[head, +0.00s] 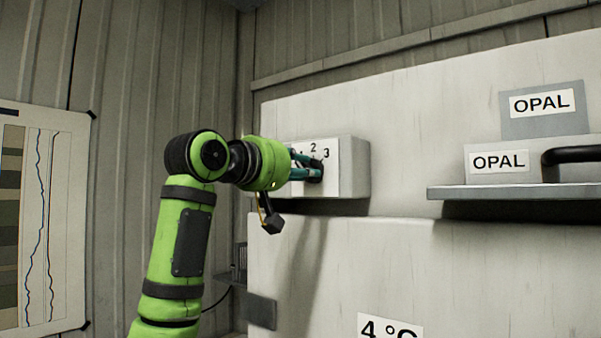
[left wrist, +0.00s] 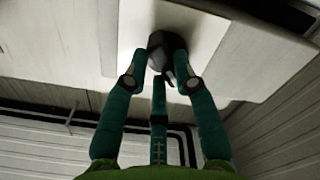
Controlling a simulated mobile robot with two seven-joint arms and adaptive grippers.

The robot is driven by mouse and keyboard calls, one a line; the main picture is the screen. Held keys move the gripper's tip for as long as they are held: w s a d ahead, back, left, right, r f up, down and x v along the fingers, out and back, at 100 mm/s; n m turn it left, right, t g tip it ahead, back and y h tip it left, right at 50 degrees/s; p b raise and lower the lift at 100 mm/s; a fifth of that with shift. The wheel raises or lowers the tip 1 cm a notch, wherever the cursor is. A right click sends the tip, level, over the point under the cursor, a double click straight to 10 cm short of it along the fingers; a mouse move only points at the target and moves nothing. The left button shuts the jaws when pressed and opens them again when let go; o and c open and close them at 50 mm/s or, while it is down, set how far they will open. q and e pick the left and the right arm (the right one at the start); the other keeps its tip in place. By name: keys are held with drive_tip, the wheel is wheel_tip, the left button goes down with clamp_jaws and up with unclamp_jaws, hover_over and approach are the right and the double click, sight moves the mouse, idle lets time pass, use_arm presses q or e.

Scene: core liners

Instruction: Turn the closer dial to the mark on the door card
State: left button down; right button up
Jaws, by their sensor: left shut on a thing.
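The closer dial (left wrist: 165,45) is a dark round knob on a pale box (head: 352,168) fixed to the white cabinet. In the head view the digits 2 and 3 show above the dial; my gripper partly covers the rest of the scale. My left gripper (head: 314,168) reaches the dial from the left. Its teal fingers also show in the left wrist view (left wrist: 160,68), closed around the dial's sides. Where the dial's pointer stands cannot be told. My right gripper is in neither view. The door card the task names cannot be made out for certain.
A grey shelf (head: 510,192) juts out at the right, with OPAL-labelled boxes (head: 543,123) and a dark handle (head: 570,154). A card reading 4 °C (head: 390,328) is on the lower white panel. A log chart (head: 40,220) hangs on the left wall.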

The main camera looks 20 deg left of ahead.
use_arm(q)
drive_tip(key=shift+r+n, duration=0.25)
drive_tip(key=shift+n, duration=0.25)
drive_tip(key=c, duration=1)
unclamp_jaws()
drive_tip(key=shift+f, duration=0.1)
drive_tip(key=v, duration=1.2)
